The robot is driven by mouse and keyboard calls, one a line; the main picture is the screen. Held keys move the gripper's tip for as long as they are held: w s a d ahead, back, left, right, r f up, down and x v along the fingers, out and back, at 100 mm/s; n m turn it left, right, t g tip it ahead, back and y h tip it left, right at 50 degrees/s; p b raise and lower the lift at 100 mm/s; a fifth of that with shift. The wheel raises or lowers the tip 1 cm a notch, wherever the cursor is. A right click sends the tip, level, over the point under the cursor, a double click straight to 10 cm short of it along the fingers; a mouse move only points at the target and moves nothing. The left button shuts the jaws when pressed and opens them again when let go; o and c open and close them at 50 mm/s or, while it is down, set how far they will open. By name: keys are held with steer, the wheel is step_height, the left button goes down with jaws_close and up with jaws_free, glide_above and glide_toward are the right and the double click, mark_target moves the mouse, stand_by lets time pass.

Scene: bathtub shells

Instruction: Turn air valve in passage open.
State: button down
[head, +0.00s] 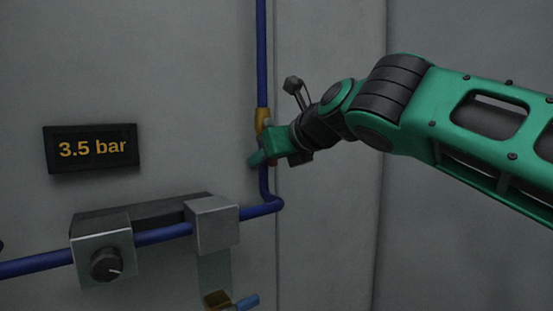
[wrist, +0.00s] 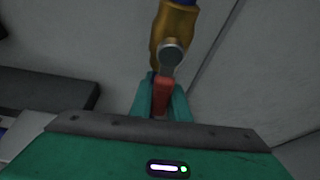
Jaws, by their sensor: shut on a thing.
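The air valve is a brass-coloured body (head: 262,118) on a vertical blue pipe, left of a wall seam in the head view. In the wrist view the brass body (wrist: 172,28) stands at top centre, with a grey round nut and a red lever (wrist: 162,92) at its front. My gripper (head: 262,158) is at the valve, just below the brass body. In the wrist view its green fingers (wrist: 163,103) lie on both sides of the red lever and are shut on it. In the head view my gripper hides most of the lever, so its exact angle is hard to tell.
A dark display (head: 91,148) on the left wall reads "3.5 bar". Below it a blue pipe (head: 163,233) runs through a grey box with a black knob (head: 106,264) and a second grey box (head: 211,224). A smaller brass-and-blue fitting (head: 218,299) shows at the bottom edge.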

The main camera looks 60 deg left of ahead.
steer(key=shift+m, duration=0.4)
steer(key=shift+s+r, duration=0.1)
steer(key=c, duration=1.7)
jaws_free()
steer(key=shift+v, duration=5.35)
